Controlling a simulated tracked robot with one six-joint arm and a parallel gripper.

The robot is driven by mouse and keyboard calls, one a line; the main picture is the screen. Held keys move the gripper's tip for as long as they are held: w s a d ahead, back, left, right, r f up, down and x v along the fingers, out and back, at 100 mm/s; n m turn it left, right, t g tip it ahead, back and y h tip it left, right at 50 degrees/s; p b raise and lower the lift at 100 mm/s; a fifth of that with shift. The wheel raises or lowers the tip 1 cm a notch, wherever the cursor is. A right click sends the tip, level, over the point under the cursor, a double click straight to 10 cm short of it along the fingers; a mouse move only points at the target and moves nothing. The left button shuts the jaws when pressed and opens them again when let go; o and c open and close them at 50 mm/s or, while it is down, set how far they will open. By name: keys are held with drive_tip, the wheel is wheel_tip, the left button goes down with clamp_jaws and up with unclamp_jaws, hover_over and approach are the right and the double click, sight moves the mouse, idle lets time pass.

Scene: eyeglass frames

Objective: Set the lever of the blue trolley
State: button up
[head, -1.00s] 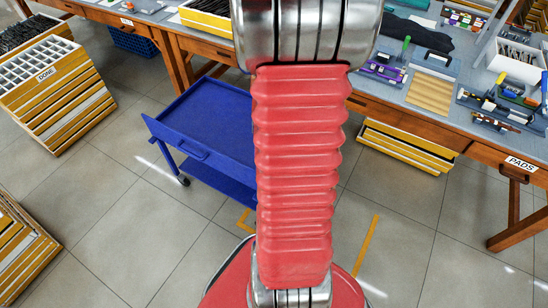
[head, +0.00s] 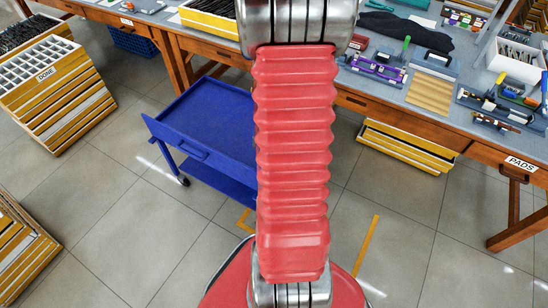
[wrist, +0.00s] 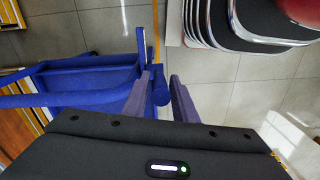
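The blue trolley (head: 205,115) stands on the tiled floor left of my arm in the head view, its right side hidden behind the arm. In the wrist view the trolley (wrist: 85,78) fills the left side. A blue upright bar with a rounded end (wrist: 160,88) shows between the finger lines of my gripper (wrist: 160,77); it may be the lever, but I cannot tell for sure. The two grey-purple fingers are apart, one on each side of that bar. A gap shows on the right finger's side; contact on the left is unclear. The head view does not show my gripper.
A long wooden workbench (head: 350,98) with trays and tools runs behind the trolley. A yellow-fronted crate (head: 405,148) sits under it. Stacked crates marked DONE (head: 60,100) stand at left.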

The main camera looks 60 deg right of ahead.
clamp_jaws()
drive_tip(key=shift+d, duration=0.1)
idle(0.5)
